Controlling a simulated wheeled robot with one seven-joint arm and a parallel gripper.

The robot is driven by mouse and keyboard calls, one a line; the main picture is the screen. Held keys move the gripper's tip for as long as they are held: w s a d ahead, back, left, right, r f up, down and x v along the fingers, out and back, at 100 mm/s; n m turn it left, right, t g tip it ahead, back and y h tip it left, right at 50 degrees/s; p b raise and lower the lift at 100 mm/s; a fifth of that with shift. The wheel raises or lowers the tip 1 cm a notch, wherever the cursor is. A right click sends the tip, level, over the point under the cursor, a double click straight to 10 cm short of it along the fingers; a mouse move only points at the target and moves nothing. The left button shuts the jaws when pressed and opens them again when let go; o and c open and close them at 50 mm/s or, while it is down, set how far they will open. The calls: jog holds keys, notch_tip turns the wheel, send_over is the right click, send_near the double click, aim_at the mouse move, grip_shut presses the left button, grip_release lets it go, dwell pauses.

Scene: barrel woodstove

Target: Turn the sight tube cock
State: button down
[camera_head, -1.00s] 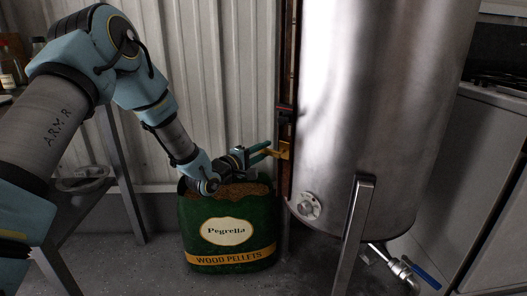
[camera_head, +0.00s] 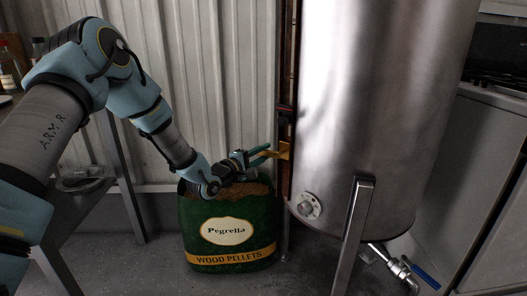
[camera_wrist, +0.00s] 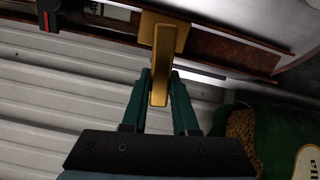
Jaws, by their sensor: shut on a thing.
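The sight tube cock is a brass-yellow lever (camera_head: 284,151) low on the left side of the steel tank. In the wrist view the lever (camera_wrist: 163,62) stands out from a square yellow block, its free end pointing down the picture. My gripper (camera_head: 268,153) reaches it from the left. In the wrist view the green fingers of my gripper (camera_wrist: 160,86) are closed on the lever's free end, one on each side. The sight tube mount (camera_head: 286,60) is a narrow reddish-brown upright strip beside the tank.
The steel tank (camera_head: 375,100) fills the right of the head view. A green wood pellet bag (camera_head: 228,250) stands just below my gripper. A black and red fitting (camera_head: 285,109) sits above the lever. A blue-handled valve (camera_head: 425,277) is at lower right. Corrugated wall (camera_head: 205,80) stands behind.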

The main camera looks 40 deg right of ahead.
aim_at(278, 163)
jog(key=f+n, duration=0.1)
jog(key=n, duration=0.2)
jog(key=shift+s+f+n, duration=0.15)
jog(key=shift+f+n, duration=0.2)
jog(key=shift+n, duration=0.05)
jog(key=s+f+n, duration=0.1)
jog(key=n, duration=0.2)
jog(key=n+b, duration=0.1)
jog(key=n, duration=0.1)
jog(key=s+f+n+t+b, duration=0.1)
jog(key=n, duration=0.2)
jog(key=shift+s+d+f+n+h, duration=0.2)
jog(key=shift+s+f+n+h, duration=0.1)
jog(key=shift+f, duration=0.05)
jog(key=shift+s+d+n+t+b, duration=0.1)
jog(key=shift+s+n+b, duration=0.3)
jog(key=shift+n, duration=0.4)
jog(key=shift+s+d+n+t+b, duration=0.1)
jog(key=shift+s+n+b, duration=0.25)
jog(key=shift+n, duration=0.45)
jog(key=shift+s+d+n+t+b, duration=0.1)
jog(key=shift+s+n+b, duration=0.15)
jog(key=shift+n+b, duration=0.4)
jog(key=shift+s+n, duration=0.1)
jog(key=shift+n, duration=0.25)
jog(key=c, duration=0.7)
grip_release()
jog(key=v, duration=1.1)
jog(key=shift+p, duration=0.3)
